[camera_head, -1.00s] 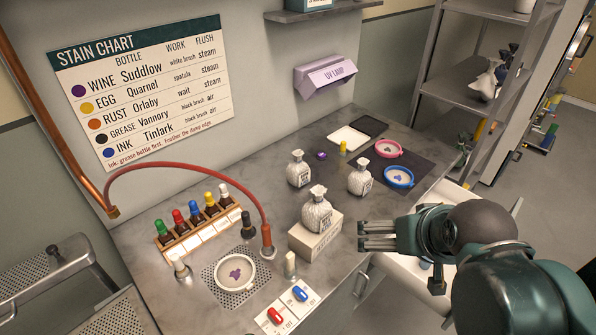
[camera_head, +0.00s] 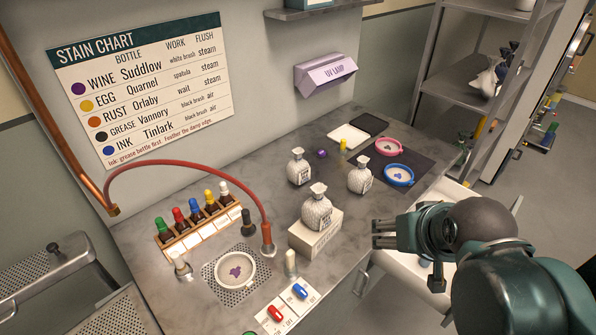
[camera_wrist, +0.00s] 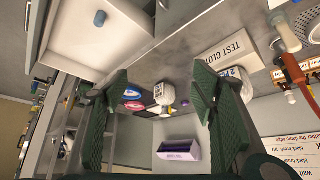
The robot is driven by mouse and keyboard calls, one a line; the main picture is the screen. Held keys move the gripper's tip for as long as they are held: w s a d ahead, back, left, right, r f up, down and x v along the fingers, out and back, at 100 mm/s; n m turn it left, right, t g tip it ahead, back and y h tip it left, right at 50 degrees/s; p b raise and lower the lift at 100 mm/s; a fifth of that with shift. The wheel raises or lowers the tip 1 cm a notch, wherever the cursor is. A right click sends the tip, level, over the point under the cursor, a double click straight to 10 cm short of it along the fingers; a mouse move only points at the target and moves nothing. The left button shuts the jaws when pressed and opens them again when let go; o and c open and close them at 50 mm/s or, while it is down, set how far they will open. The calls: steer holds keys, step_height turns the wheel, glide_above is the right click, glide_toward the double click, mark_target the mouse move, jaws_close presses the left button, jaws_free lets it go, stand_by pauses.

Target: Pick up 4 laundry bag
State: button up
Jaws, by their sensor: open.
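Three white tied laundry bags with dark labels are on the counter: one at the back left (camera_head: 298,167), one to the right (camera_head: 360,177), and one on top of a pale box (camera_head: 314,240). The bag on the box (camera_head: 317,207) stands nearest the front. I cannot read a 4 on any label. My gripper (camera_head: 384,234) is open and empty, right of the box and over the counter's front edge. In the wrist view one bag (camera_wrist: 164,93) shows beyond and between my open fingers (camera_wrist: 160,75). Another bag (camera_wrist: 238,84), its label starting with 2, is partly hidden by the right finger.
Pink (camera_head: 389,147) and blue (camera_head: 398,175) hoops lie on a dark mat behind my gripper. A rack of coloured bottles (camera_head: 194,222), a red hose (camera_head: 200,170) and a switch panel (camera_head: 288,303) occupy the left and front. An open white drawer (camera_head: 448,192) lies near my arm.

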steer(key=shift+r, duration=0.1)
steer(key=w+a+r+m+g+p, duration=0.1)
steer(key=w+a+r+p, duration=0.15)
steer(key=w, duration=0.35)
steer(key=w+a+r+m+g+p, duration=0.1)
steer(key=w+a+r+m+p, duration=0.15)
steer(key=w+r, duration=0.2)
steer(key=m+g+p, duration=0.3)
steer(key=m+p, duration=0.1)
steer(key=p, duration=0.5)
glide_above(297, 151)
steer(key=s+d, duration=0.7)
steer(key=d, duration=0.1)
step_height(297, 151, down, 3)
steer(key=w+a+f+p, duration=0.1)
steer(key=w+a+f, duration=0.1)
steer(key=w+a+f+m+g+p, duration=0.1)
steer(key=w+a+f, duration=0.1)
steer(key=a+f, duration=0.1)
steer(key=w+a+f+m+g+p, duration=0.1)
steer(key=w+a+f, duration=0.1)
steer(key=f, duration=0.1)
steer(key=shift+w+a+p, duration=0.25)
steer(key=shift+w+p, duration=0.05)
steer(key=shift+p, duration=0.05)
steer(key=shift+w+a+f, duration=0.15)
steer(key=shift+a+f, duration=0.05)
steer(key=shift+f, duration=0.2)
